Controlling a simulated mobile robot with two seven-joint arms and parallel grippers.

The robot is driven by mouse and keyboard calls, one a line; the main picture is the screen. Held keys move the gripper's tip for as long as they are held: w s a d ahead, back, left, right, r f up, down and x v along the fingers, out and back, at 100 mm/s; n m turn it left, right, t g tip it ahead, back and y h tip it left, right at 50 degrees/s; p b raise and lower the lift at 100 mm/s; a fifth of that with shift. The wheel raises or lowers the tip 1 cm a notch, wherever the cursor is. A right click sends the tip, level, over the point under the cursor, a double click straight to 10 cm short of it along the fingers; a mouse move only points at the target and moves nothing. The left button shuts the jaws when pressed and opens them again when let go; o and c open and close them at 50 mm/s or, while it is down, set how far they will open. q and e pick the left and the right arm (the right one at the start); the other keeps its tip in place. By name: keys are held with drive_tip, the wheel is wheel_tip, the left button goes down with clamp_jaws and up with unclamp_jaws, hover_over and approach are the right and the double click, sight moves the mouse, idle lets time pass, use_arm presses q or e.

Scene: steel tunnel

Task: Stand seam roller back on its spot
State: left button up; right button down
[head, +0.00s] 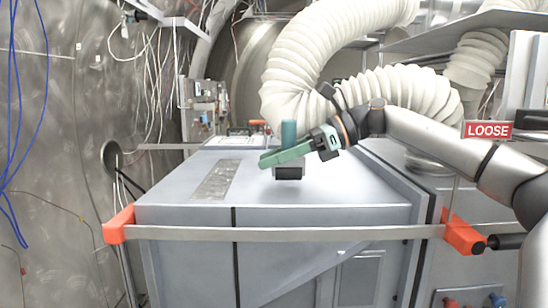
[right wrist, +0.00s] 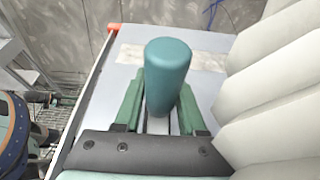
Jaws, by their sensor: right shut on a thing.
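The seam roller (head: 289,134) has a teal cylindrical handle on top and a grey and black lower part. It is upright over the top of the grey cabinet (head: 330,205). My right gripper (head: 268,159), with green fingers, is shut on it below the handle. In the right wrist view the teal handle (right wrist: 168,75) stands between the two green fingers and hides what is below. I cannot tell whether the roller's black foot touches the cabinet top. A dull metal rectangular patch (head: 215,180) lies on the cabinet top, left of the roller. My left gripper is out of view.
A strap (head: 290,233) with orange end brackets (head: 119,224) runs across the cabinet's front edge. Thick white ribbed ducts (head: 330,45) hang behind and close to my right arm. A red LOOSE sign (head: 487,130) is at right. The cabinet top's front is clear.

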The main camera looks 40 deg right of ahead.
drive_tip(key=shift+f, duration=0.35)
drive_tip(key=shift+c, duration=2)
unclamp_jaws()
